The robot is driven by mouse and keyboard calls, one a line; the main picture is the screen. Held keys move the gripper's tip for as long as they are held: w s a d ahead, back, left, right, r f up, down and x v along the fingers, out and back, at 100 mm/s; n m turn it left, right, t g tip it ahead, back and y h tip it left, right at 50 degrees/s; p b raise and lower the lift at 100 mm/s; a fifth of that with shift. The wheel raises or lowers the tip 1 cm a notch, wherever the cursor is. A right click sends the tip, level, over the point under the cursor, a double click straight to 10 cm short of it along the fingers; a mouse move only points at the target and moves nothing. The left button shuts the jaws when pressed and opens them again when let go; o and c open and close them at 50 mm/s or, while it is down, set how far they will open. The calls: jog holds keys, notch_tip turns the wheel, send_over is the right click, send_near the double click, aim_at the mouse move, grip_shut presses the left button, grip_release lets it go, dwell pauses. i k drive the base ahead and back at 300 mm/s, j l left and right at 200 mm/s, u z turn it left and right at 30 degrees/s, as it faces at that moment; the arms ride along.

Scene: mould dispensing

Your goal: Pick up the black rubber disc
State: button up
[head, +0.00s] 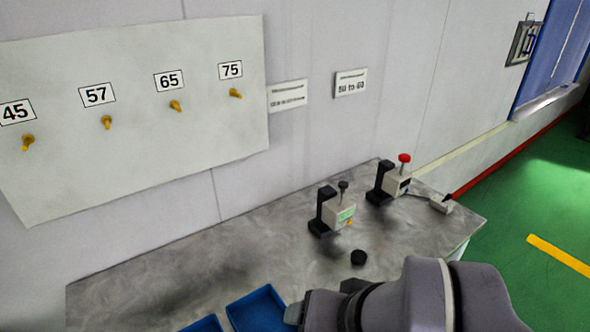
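The black rubber disc (358,257) lies on the grey table (190,265), right of centre, in front of a small device with a green display. It looks small, dark and round, and nothing touches it. My arm comes in from the bottom right, and its grey links fill the lower edge of the head view. The arm is nearer to the camera than the disc. My gripper's fingers do not show, so I cannot see whether they hold anything.
Two bench devices stand behind the disc, one with a black knob (338,211) and one with a red knob (392,182). Blue trays (257,310) lie at the front. The table's left part is clear.

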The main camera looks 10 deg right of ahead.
aim_at(359, 257)
jog(key=i+l+z, duration=0.2)
jog(key=i+l, duration=0.15)
jog(key=l, duration=0.15)
jog(key=i+l+z, duration=0.2)
jog(key=i+l, duration=0.15)
jog(key=l, duration=0.1)
